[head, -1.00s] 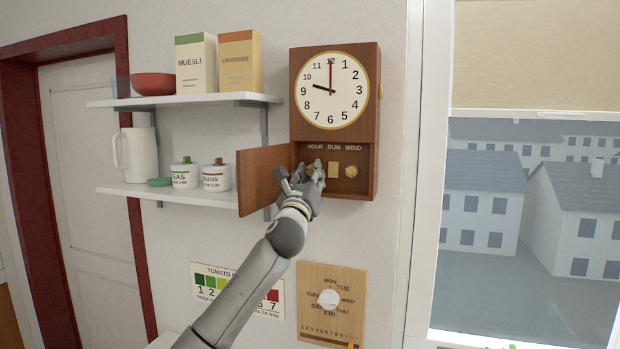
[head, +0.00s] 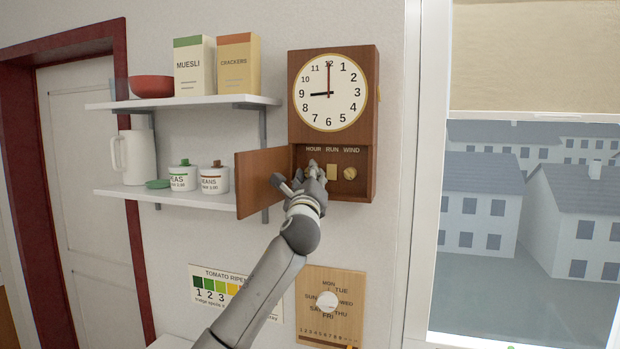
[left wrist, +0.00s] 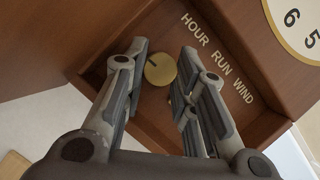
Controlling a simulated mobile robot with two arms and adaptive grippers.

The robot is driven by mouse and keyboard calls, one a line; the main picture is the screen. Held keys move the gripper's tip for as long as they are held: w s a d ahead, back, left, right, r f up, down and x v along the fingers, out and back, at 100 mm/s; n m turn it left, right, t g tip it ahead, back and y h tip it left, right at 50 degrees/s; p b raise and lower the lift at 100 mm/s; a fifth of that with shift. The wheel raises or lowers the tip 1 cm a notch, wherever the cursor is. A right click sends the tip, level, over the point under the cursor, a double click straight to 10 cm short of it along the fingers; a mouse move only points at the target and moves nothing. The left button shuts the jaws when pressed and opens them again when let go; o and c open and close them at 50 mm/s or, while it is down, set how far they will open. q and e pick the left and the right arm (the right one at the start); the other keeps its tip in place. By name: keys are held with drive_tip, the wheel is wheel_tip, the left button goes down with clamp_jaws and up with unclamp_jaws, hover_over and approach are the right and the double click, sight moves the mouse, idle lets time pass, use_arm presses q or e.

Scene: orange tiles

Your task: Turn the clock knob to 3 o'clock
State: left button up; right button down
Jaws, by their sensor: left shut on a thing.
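The wooden wall clock (head: 366,56) has a white dial (head: 331,108). Its black hand points at 9 and its red hand points at 12. Below the dial is an open compartment labelled HOUR, RUN and WIND, its door (head: 262,182) swung out to the left. My left gripper (head: 316,170) reaches into it under HOUR and hides the knob there in the head view. In the left wrist view the round brass hour knob (left wrist: 160,69), with a dark mark, sits between the fingers of my left gripper (left wrist: 165,68), which is shut on it. My right gripper is not in view.
A brass RUN plate (head: 332,172) and a round WIND knob (head: 350,173) sit just right of my left gripper. Shelves (head: 190,103) with boxes and jars are left of the clock. A wooden day board (head: 344,283) hangs below, and a window is to the right.

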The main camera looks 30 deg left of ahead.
use_arm(q)
drive_tip(key=o, duration=0.8)
drive_tip(key=shift+c, duration=0.2)
drive_tip(key=v, duration=1.2)
